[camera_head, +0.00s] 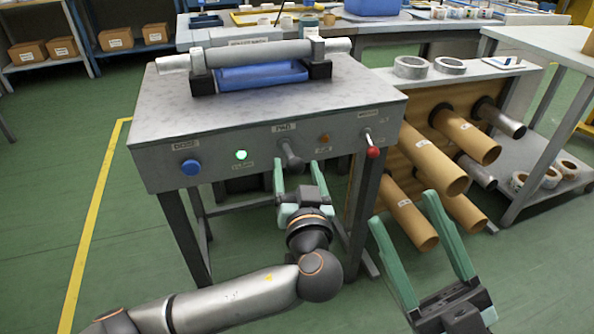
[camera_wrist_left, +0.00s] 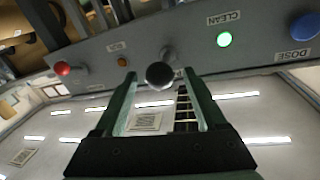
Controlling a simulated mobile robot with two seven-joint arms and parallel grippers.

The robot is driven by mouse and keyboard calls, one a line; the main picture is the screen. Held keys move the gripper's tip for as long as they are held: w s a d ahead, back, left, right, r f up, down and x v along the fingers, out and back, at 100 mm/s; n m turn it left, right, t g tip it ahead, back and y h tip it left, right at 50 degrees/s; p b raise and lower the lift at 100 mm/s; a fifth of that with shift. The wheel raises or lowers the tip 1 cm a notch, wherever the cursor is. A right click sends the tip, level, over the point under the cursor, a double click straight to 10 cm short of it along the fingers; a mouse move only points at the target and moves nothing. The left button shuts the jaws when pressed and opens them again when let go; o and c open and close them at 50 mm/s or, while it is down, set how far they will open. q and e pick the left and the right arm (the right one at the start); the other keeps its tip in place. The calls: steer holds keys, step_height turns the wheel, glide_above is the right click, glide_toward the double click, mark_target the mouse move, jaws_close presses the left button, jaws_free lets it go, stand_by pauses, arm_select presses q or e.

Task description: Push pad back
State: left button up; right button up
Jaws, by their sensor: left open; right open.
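The lever labelled PAD (camera_head: 290,158) has a dark round knob and sticks out from the front panel of the grey rewinder table. My left gripper (camera_head: 298,170) is open just in front of and below it. In the left wrist view the dark knob (camera_wrist_left: 160,74) shows between the tips of my two green fingers; I cannot tell whether they touch it. A blue tray-like part (camera_head: 262,77) lies under the grey roller (camera_head: 258,53) on the table top. My right gripper (camera_head: 408,210) is open and empty, right of the table.
The panel also carries a blue DOSE button (camera_head: 190,167), a lit green light (camera_head: 241,155), a small orange light (camera_head: 323,139) and a red-knobbed lever (camera_head: 373,151). A rack with several brown tubes (camera_head: 434,166) stands at right, near my right gripper. The left floor is clear.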

arm_select(q)
steer(key=shift+w, duration=0.1)
steer(key=shift+c, duration=0.3)
jaws_close()
stand_by(1.1)
